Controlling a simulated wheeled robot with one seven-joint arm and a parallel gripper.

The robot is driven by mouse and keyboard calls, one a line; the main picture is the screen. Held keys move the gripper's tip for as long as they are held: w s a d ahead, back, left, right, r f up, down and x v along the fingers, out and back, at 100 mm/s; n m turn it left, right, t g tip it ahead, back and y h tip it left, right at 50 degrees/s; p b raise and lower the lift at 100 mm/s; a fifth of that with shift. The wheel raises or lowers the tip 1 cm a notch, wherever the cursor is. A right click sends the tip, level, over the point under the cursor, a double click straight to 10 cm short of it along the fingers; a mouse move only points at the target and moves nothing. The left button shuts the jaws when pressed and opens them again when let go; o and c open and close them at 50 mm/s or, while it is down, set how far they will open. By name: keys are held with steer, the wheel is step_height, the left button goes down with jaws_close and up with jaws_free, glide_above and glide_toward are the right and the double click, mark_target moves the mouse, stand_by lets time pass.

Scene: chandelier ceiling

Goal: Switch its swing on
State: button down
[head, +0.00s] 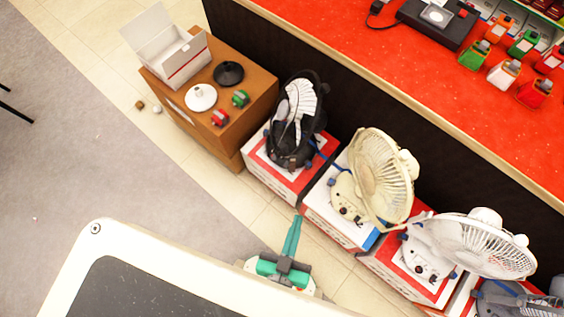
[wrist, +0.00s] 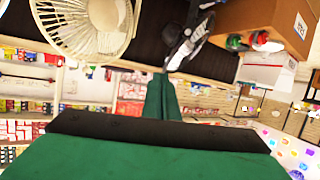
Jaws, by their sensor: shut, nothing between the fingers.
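Several fans stand in a row on boxes in the head view: a black fan (head: 292,130), a cream fan (head: 380,178), a white fan (head: 470,245) and a darker one (head: 505,300) cut off at the right. The task does not name which fan is meant. The cream fan's base (head: 346,208) has small dark controls on it. My gripper (head: 296,220), with green fingers, is shut and empty, apart from the fans and left of the cream fan's box. In the wrist view my shut fingers (wrist: 162,80) point between the cream fan (wrist: 92,25) and the black fan (wrist: 190,45).
A brown cabinet (head: 245,110) holds an open white box (head: 170,50) and small items. A red-topped counter (head: 400,50) runs behind the fans. Tiled floor (head: 235,205) lies clear before the boxes, with grey carpet (head: 90,150) at left.

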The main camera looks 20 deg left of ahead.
mark_target(286, 164)
steer(key=w+a+f+n+g, duration=0.2)
steer(key=w+a+f+n, duration=0.15)
steer(key=f, duration=0.45)
steer(key=w+a+f+n+g, duration=0.2)
steer(key=w+f, duration=0.2)
steer(key=f, duration=0.4)
steer(key=w+a+f+n+g, duration=0.2)
steer(key=w+a+f, duration=0.15)
steer(key=f, duration=0.35)
steer(key=w+a+f+n+g+h, duration=0.2)
steer(key=w+a+f+n, duration=0.3)
steer(key=w, duration=0.5)
steer(key=shift+a+g+h, duration=0.3)
steer(key=shift+a+g, duration=0.1)
steer(key=shift+a, duration=0.8)
steer(key=x, duration=1.4)
steer(key=shift+r, duration=0.1)
